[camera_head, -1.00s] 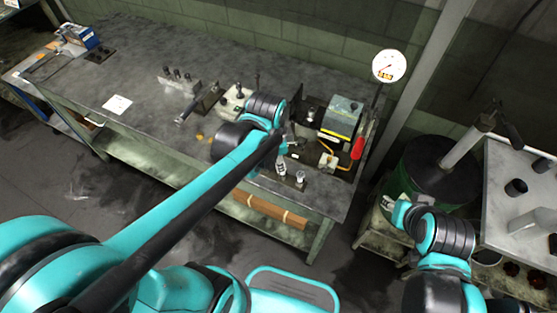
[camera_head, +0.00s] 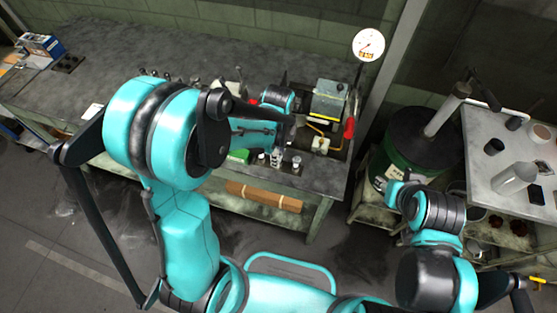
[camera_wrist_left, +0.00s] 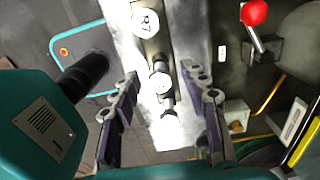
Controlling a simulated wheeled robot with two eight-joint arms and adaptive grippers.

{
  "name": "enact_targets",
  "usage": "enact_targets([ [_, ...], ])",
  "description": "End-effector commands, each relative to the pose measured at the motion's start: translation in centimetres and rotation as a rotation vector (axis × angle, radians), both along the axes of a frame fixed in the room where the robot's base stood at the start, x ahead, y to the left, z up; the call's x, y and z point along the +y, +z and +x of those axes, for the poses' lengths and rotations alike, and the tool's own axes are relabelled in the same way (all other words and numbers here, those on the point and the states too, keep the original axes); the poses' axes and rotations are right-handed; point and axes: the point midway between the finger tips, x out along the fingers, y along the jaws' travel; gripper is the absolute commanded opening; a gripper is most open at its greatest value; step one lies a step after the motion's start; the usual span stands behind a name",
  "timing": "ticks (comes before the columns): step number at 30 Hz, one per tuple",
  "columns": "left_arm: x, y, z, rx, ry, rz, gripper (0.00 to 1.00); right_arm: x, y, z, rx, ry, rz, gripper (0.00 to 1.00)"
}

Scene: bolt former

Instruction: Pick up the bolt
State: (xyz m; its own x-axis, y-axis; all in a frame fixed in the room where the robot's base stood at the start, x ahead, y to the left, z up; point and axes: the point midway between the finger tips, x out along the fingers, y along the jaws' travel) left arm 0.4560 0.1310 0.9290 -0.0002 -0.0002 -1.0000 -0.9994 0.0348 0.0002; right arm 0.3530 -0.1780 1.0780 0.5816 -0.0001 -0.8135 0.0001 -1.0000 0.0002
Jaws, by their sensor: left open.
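In the wrist view, a small metal bolt-like piece (camera_wrist_left: 160,84) stands between my left fingers, near the middle of the picture. Which exact part is the bolt is hard to tell. My left gripper (camera_wrist_left: 163,112) is open, with one dark finger on each side and a visible gap around the piece. In the head view, my left gripper (camera_head: 284,134) is at the bench's front right, partly hidden by my arm. A small metal piece (camera_head: 296,164) stands on the bench near its front edge. My right arm is at the right; its fingers do not show.
The bench (camera_head: 325,182) holds a yellow-grey machine block (camera_head: 328,98) and a red-handled lever (camera_head: 349,128). A dark green drum (camera_head: 408,150) and a grey table (camera_head: 480,125) stand at right.

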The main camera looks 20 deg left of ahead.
Motion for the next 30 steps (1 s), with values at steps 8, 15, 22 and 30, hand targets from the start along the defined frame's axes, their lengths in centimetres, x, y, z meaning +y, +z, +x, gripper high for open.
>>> enact_targets([
  [8, 0.0, -0.6, 0.0, 0.000, 0.000, 0.000, 0.45, 0.0, -0.1, 0.0, 0.000, 0.000, 0.000, 0.40],
  [15, 0.0, -0.6, 0.0, 0.000, 0.001, 0.000, 0.00, 0.0, -0.1, 0.0, 0.000, 0.000, 0.000, 0.40],
  [22, 0.0, -0.6, 0.0, 0.000, 0.001, 0.000, 0.00, 0.0, -0.2, 0.0, 0.000, 0.000, 0.000, 0.40],
  [30, 0.0, 2.3, 0.0, 0.000, 0.001, 0.000, 0.00, 0.0, 1.0, 0.0, 0.000, 0.000, 0.000, 0.40],
])
